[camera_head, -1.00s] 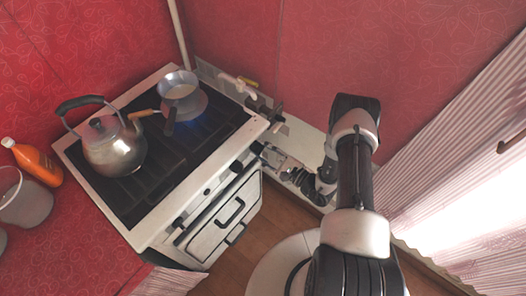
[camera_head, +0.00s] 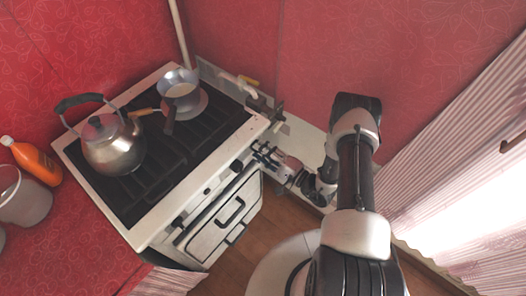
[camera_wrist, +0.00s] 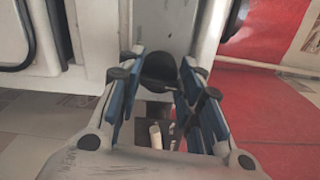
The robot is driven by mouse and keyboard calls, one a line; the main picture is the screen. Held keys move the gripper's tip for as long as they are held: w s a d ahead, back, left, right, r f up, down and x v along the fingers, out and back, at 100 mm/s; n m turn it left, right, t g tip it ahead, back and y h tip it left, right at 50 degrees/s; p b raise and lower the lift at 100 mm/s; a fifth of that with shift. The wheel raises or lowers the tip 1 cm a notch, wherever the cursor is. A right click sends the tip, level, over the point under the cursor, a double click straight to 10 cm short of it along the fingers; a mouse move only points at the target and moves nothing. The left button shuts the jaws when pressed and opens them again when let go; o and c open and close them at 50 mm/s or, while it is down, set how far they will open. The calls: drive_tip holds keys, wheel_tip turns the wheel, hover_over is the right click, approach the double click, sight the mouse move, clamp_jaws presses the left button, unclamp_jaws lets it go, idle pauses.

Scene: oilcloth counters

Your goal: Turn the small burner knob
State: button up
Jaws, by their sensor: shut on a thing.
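A white stove (camera_head: 190,193) with a dark cooktop stands at the left centre of the head view, with dark knobs along its front panel. My gripper (camera_head: 261,152) is at the right end of that panel. In the wrist view a dark round knob (camera_wrist: 158,70) sits between the two blue-padded fingers of my gripper (camera_wrist: 160,64), which is shut on it. The far side of the knob is hidden, and my fingers mostly cover it in the head view. Another dark knob (camera_head: 236,166) is just left of the gripper.
A steel kettle (camera_head: 114,147) and a small pot (camera_head: 181,91) with a pale content stand on the cooktop. An orange bottle (camera_head: 36,160) and a grey pot (camera_head: 22,196) are on the red counter at left. Red walls close in behind; wooden floor lies below.

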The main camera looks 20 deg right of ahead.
drive_tip(key=shift+n, duration=0.6)
drive_tip(key=o, duration=1.1)
drive_tip(key=shift+c, duration=0.2)
drive_tip(key=shift+s+d, duration=0.1)
drive_tip(key=v, duration=1.1)
drive_tip(key=shift+s+d, duration=0.2)
drive_tip(key=shift+s, duration=0.15)
